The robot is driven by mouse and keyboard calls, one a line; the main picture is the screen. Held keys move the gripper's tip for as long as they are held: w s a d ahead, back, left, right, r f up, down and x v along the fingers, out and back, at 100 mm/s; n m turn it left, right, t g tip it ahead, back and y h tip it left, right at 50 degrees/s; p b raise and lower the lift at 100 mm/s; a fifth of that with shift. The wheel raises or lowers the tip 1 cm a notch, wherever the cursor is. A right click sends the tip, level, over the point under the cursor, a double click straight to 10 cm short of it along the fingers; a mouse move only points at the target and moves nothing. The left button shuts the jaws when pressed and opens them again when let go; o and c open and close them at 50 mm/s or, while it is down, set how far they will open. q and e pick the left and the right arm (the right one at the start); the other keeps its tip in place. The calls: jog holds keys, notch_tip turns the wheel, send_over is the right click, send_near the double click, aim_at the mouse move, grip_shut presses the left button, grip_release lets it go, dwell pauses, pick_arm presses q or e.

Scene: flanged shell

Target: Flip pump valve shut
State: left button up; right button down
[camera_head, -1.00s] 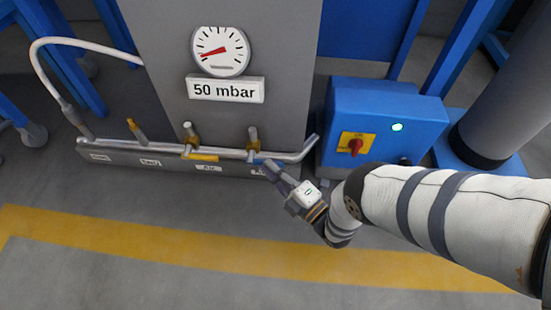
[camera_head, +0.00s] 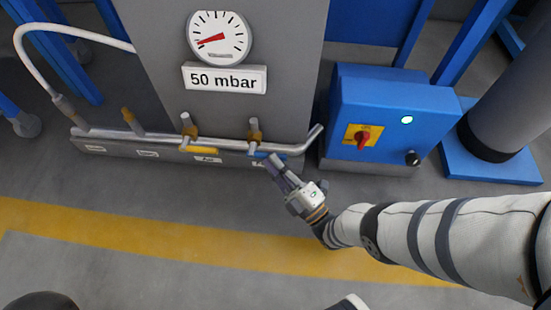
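A metal pipe manifold (camera_head: 225,146) with several valves runs along the foot of a grey column. The rightmost valve (camera_head: 255,132) has a brass body and a blue lever (camera_head: 263,154) lying along the pipe. The label below it is partly hidden by my gripper, so I cannot read it. The valve to its left (camera_head: 189,130) has a yellow lever (camera_head: 198,150), also along the pipe, above an "Air" label. My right gripper (camera_head: 274,168) is just below and right of the blue lever. I cannot tell if it touches the lever or how far its fingers are apart. My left gripper is out of view.
A gauge (camera_head: 219,38) sits above a "50 mbar" display (camera_head: 225,78). A white hose (camera_head: 25,60) joins the left end. The floor in front is clear.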

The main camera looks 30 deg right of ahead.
jog(key=shift+s+f, duration=0.3)
jog(key=shift+f, duration=0.2)
jog(key=s+d, duration=0.3)
jog(key=s, duration=0.9)
jog(key=shift+r, duration=0.3)
jog(key=shift+s, duration=0.1)
